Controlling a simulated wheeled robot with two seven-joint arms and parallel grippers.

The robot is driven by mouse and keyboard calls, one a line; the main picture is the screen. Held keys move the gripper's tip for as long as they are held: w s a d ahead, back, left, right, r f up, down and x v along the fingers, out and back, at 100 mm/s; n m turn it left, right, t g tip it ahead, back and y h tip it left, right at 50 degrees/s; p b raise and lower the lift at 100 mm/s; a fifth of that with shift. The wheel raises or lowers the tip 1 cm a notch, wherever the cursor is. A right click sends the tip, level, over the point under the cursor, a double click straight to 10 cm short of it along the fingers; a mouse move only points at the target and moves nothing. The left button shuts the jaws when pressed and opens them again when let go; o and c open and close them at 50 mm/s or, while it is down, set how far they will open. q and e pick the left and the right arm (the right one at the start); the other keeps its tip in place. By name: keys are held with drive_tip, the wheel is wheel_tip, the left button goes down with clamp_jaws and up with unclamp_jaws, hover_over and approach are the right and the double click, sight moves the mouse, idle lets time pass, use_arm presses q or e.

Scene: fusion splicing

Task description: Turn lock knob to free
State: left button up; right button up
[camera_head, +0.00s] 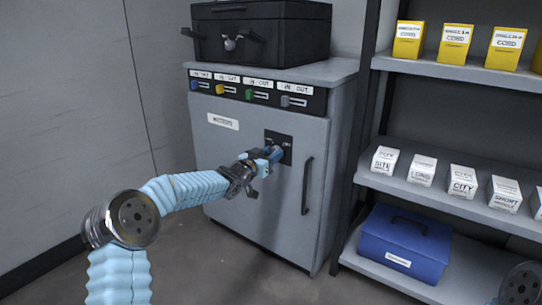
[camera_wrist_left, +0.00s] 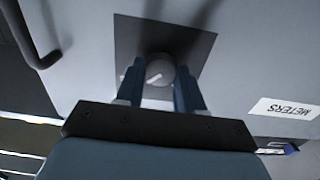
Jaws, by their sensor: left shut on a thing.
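The lock knob (camera_wrist_left: 158,71) is a small round grey knob with a pale mark, set on a dark square plate (camera_wrist_left: 197,42) on the cabinet door. In the head view the dark plate (camera_head: 286,144) shows on the upper door, and my gripper hides the knob. My left gripper (camera_head: 272,153) reaches the plate with its fingertips. In the left wrist view its two blue fingers (camera_wrist_left: 160,78) stand on either side of the knob, shut on it. The plate's lettering is too small to read. My right gripper is not in view.
The grey cabinet (camera_head: 225,160) has a dark vertical door handle (camera_head: 307,186) right of the plate and coloured switches along its top. A black case (camera_head: 262,38) stands on top. Shelves at right hold yellow boxes (camera_head: 455,43), white boxes (camera_head: 462,181) and a blue case (camera_head: 405,246).

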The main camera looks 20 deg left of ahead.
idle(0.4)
use_arm(q)
drive_tip(key=o, duration=1)
drive_tip(key=shift+o, duration=0.2)
drive_tip(key=v, duration=1.4)
drive_tip(key=shift+p, duration=0.45)
drive_tip(key=shift+w, duration=0.1)
